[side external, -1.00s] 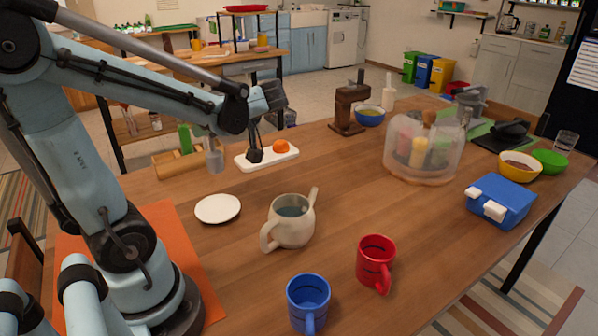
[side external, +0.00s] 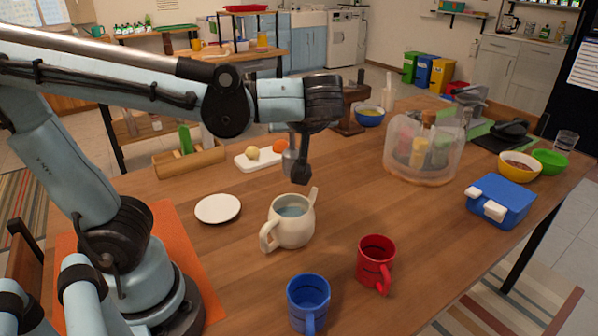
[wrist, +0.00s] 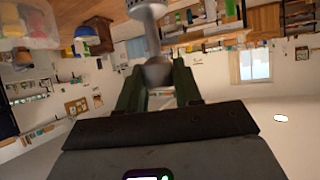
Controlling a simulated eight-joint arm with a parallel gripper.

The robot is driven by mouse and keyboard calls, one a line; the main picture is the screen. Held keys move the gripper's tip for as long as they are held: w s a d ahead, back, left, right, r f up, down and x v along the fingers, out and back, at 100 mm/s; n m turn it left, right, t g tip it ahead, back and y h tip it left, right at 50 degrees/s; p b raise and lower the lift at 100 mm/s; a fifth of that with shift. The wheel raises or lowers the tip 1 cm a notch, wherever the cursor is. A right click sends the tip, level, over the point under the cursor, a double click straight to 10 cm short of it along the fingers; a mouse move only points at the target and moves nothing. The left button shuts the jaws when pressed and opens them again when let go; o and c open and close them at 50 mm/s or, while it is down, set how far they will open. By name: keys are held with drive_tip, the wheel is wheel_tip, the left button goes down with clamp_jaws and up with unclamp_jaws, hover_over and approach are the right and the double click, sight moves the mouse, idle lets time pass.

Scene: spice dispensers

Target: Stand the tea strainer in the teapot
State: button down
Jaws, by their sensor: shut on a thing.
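The tea strainer is a grey metal piece with a cylindrical end and a rounded part. In the wrist view the tea strainer (wrist: 145,35) sticks out from between the fingers of my gripper (wrist: 158,82), which is shut on its rounded part. In the side view the strainer (side external: 289,162) hangs in the air just left of my gripper (side external: 302,172), partly hidden by it. The cream teapot (side external: 292,232) stands upright on the table below, its top open, handle at front left and spout at back right. The strainer is above and apart from the teapot.
A white plate (side external: 218,209) lies left of the teapot. A red mug (side external: 375,262) and a blue mug (side external: 308,302) stand in front. Behind are a white board (side external: 250,162) with food and a wooden rack (side external: 190,160). A clear spice carousel (side external: 422,150) stands at right.

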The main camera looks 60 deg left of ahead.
sight(295, 150)
drive_tip(key=shift+d, duration=0.5)
drive_tip(key=shift+f, duration=2.85)
drive_tip(key=c, duration=0.7)
unclamp_jaws()
drive_tip(key=v, duration=1.2)
drive_tip(key=shift+s, duration=0.1)
